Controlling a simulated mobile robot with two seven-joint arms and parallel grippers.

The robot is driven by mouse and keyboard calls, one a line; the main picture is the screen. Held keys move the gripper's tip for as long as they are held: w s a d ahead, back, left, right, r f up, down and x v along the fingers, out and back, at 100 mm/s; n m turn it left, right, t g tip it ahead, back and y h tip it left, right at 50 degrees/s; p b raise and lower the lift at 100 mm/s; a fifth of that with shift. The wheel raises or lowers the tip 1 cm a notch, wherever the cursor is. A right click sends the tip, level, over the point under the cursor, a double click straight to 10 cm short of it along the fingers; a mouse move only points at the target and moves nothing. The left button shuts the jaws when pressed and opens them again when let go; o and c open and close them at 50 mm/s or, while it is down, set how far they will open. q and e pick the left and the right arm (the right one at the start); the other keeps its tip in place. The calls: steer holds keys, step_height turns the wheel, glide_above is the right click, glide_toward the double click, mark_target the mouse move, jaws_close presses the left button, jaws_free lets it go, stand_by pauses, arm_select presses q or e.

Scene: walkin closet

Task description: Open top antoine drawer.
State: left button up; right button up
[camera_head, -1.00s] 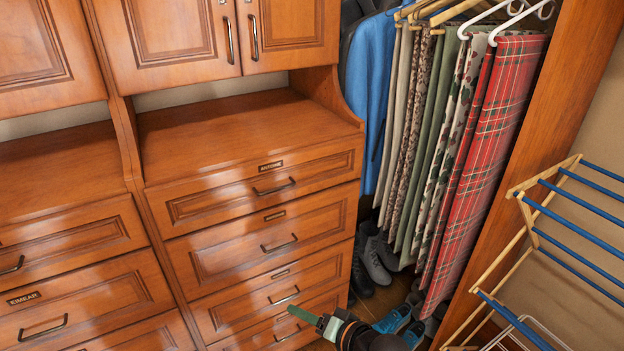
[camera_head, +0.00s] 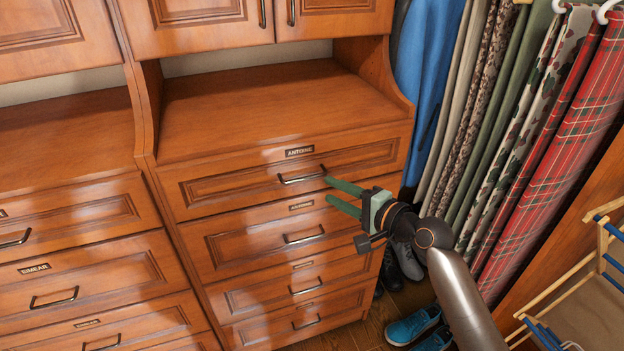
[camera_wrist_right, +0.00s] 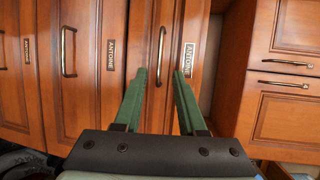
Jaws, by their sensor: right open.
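The top Antoine drawer (camera_head: 225,188) is shut, flush in the wooden cabinet, with a dark ANTOINE label (camera_head: 299,152) above its metal bar handle (camera_head: 302,177). My right gripper (camera_head: 328,190) is open and empty, its two green fingers pointing at the drawer front just right of the handle. In the right wrist view, turned sideways, the handle (camera_wrist_right: 161,55) appears between the open fingers (camera_wrist_right: 160,72), apart from both. Whether the tips are level with the bar in depth I cannot tell. My left gripper is not in view.
Lower drawers with similar handles (camera_head: 304,235) sit below, and the EIMEAR drawers (camera_head: 95,270) are at left. Hanging trousers (camera_head: 560,140), blue shoes (camera_head: 412,326) and a drying rack (camera_head: 605,240) are at right. The counter (camera_head: 265,105) above the drawer is bare.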

mark_target(310, 181)
steer(key=x, duration=0.8)
steer(key=shift+b, duration=0.3)
jaws_close()
stand_by(1.1)
